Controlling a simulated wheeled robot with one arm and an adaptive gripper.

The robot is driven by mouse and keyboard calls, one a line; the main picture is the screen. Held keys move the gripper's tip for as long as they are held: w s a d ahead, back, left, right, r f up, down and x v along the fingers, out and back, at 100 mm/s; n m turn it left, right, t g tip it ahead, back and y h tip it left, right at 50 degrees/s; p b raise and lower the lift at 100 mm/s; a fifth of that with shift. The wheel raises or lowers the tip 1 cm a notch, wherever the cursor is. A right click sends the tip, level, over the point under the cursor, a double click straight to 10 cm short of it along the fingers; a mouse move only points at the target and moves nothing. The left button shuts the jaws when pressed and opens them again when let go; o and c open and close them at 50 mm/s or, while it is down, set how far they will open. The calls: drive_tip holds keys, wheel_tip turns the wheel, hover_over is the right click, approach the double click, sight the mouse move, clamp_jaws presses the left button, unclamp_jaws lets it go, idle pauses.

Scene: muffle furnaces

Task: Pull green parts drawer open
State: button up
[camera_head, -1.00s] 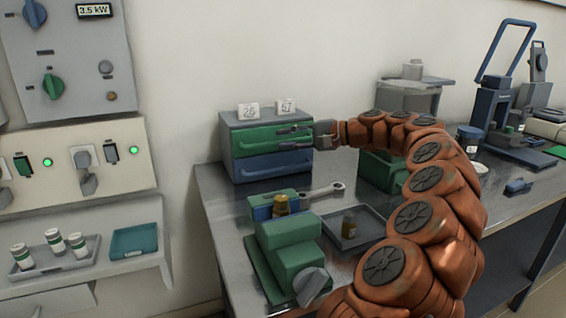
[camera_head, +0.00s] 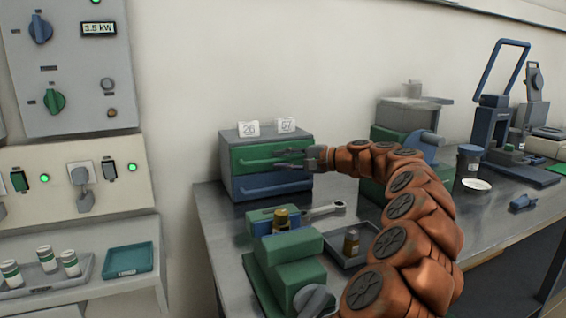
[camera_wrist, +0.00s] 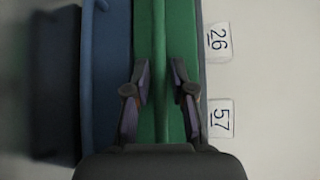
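The green parts drawer (camera_head: 240,160) is the upper drawer of a small grey cabinet (camera_head: 225,142) on the bench. Its front looks flush with the cabinet. A long green handle bar (camera_head: 258,161) runs across it; the bar also shows in the wrist view (camera_wrist: 160,45). My gripper (camera_head: 287,160) reaches in from the right at the drawer's right half. In the wrist view my gripper (camera_wrist: 159,70) is open, with one finger on each side of the bar and gaps visible between. Whether the fingertips touch the drawer front cannot be told.
A blue drawer (camera_head: 270,184) sits just below, with its own handle. Number cards 26 (camera_head: 248,129) and 57 (camera_head: 286,125) stand on the cabinet. A wrench (camera_head: 325,210), a green device (camera_head: 290,246) and a tray (camera_head: 368,250) occupy the bench in front.

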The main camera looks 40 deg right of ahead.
drive_tip(key=shift+c, duration=0.3)
clamp_jaws()
idle(0.3)
